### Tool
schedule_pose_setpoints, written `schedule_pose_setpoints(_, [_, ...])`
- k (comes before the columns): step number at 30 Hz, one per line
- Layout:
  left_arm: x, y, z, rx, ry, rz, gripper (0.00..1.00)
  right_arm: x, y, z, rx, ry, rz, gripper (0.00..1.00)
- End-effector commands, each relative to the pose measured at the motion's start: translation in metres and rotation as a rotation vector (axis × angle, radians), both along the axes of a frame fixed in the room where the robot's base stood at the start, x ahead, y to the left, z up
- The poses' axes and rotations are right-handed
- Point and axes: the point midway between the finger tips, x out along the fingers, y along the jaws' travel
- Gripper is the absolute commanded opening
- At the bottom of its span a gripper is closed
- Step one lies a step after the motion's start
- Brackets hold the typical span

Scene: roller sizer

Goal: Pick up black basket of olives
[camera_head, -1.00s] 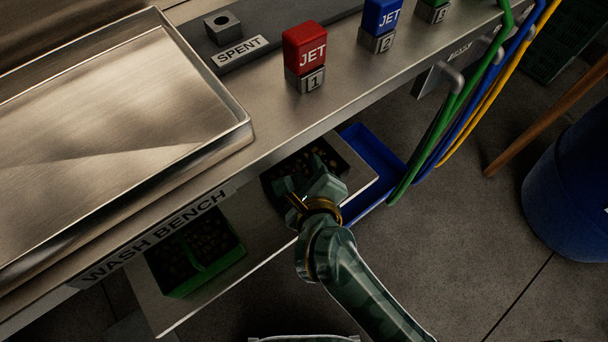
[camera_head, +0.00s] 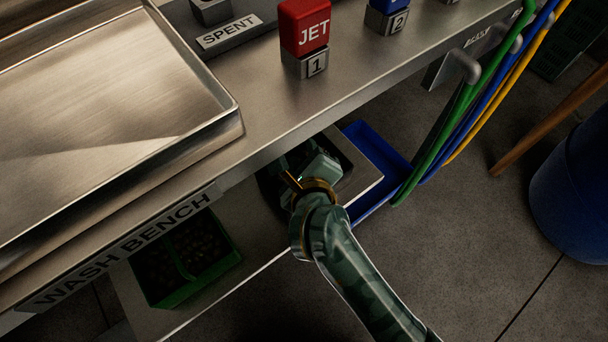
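The black basket (camera_head: 346,190) stands on the low shelf under the wash bench, mostly hidden behind my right gripper and the bench edge. The olives in it cannot be made out now. My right gripper (camera_head: 292,165) reaches in over the basket from the lower right. Its fingers are in dark shadow and partly hidden, so I cannot tell whether they are open, shut or touching the basket. My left gripper is not in view.
A green basket (camera_head: 178,297) with dark contents stands on the same shelf (camera_head: 262,262) to the left. A blue tray (camera_head: 372,142) lies right of the shelf. The wash bench (camera_head: 265,122) overhangs the shelf. Green, blue and yellow hoses hang at the right, near a blue barrel (camera_head: 575,190).

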Motion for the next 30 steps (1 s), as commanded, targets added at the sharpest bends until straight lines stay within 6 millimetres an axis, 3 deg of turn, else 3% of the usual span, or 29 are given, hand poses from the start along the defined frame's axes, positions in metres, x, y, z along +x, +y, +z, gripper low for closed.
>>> schedule_pose_setpoints(3, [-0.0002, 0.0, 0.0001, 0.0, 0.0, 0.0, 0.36, 0.0, 0.0, 0.0006, 0.0, 0.0, 0.0, 0.36])
schedule_pose_setpoints(7, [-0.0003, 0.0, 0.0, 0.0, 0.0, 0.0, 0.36, -0.0001, -0.0001, 0.0005, 0.0, 0.0, 0.0, 0.0])
schedule_pose_setpoints(30, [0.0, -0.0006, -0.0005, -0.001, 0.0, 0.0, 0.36, -0.0011, 0.0003, -0.0017, 0.002, 0.005, 0.0, 0.0])
